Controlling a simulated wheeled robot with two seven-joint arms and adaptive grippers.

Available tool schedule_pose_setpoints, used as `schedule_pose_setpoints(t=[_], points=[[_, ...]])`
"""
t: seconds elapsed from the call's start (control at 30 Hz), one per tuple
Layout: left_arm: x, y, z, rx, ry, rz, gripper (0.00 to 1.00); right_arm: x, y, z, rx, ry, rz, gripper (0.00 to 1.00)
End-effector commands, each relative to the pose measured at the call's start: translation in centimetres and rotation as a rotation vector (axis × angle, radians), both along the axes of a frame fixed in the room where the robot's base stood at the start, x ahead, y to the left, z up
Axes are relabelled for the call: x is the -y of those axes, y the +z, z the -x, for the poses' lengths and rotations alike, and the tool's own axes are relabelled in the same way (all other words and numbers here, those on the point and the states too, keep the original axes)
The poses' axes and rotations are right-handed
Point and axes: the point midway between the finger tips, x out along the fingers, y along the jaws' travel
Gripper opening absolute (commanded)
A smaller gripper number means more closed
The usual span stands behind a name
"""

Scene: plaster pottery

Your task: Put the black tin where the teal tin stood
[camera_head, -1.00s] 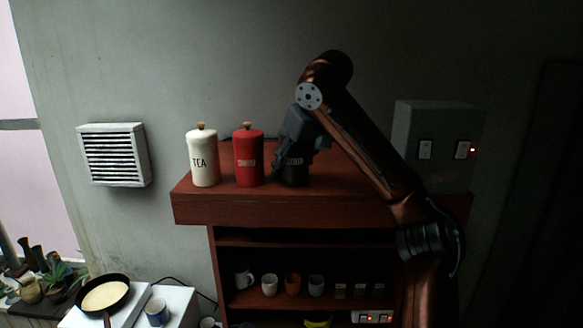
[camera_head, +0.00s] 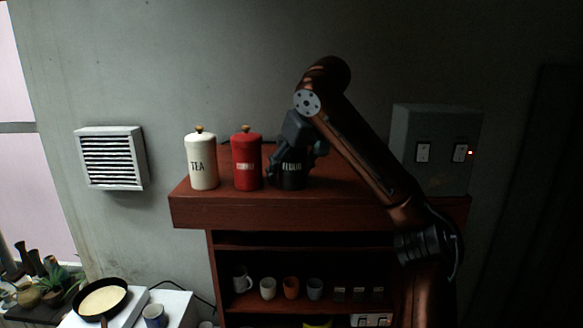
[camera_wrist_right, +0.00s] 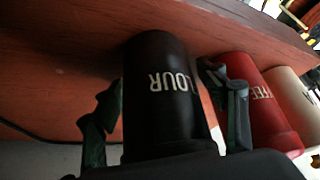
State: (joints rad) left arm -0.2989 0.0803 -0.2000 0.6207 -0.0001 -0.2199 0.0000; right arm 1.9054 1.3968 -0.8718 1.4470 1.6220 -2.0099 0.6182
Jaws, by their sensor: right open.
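The black tin (camera_head: 292,181), lettered FLOUR, stands upright on top of the red-brown cabinet, right of the red tin. It also shows in the right wrist view (camera_wrist_right: 165,115), where the picture is turned over. My right gripper (camera_head: 294,160) reaches down over the black tin from above. In the right wrist view its fingers (camera_wrist_right: 163,92) are open, one on each side of the tin, with a gap visible at the left finger. The right finger lies between the black tin and the red tin. No teal tin shows. My left gripper is out of view.
The red tin (camera_head: 247,165) stands close by on the left, then the cream TEA tin (camera_head: 202,164). The cabinet top (camera_head: 345,180) is bare right of the black tin, up to a grey switch box (camera_head: 432,150). A wall stands behind.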

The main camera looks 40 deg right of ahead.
Motion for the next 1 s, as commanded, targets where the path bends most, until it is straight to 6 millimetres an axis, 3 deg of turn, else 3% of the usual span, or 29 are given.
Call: schedule_pose_setpoints(t=[0.23, 1.0], points=[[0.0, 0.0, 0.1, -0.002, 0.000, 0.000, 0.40, -0.1, 1.6, 0.7, 0.003, 0.000, 0.000, 0.66], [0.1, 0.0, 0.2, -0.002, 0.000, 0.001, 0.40, -0.6, 9.5, 5.3, 0.002, 0.001, 0.001, 0.66]])
